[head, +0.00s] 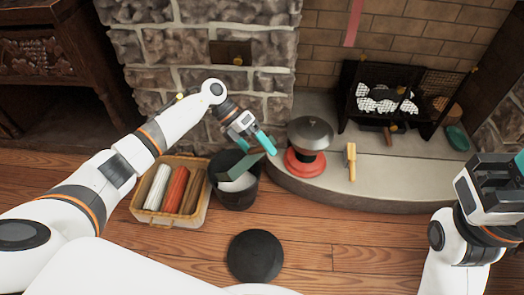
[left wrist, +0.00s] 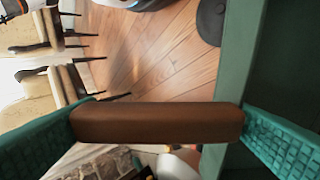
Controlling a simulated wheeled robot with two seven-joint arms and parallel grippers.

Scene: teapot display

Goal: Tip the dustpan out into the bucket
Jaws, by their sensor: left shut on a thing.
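The dark bucket (head: 236,199) stands on the wood floor beside the hearth, and something pale grey shows inside it. The green dustpan (head: 238,166) is tilted over the bucket's mouth and hides part of it. My left gripper (head: 256,144) is above the bucket's back right rim. It is shut on the dustpan's brown handle (left wrist: 155,123), which spans the two teal finger pads in the left wrist view. The dustpan's green body (left wrist: 282,60) fills the right of that view. My right gripper (head: 505,175) is at the right edge, and its fingers are partly cut off.
A basket (head: 171,219) with rolled cloths sits left of the bucket. A black round lid (head: 255,256) lies on the floor in front.

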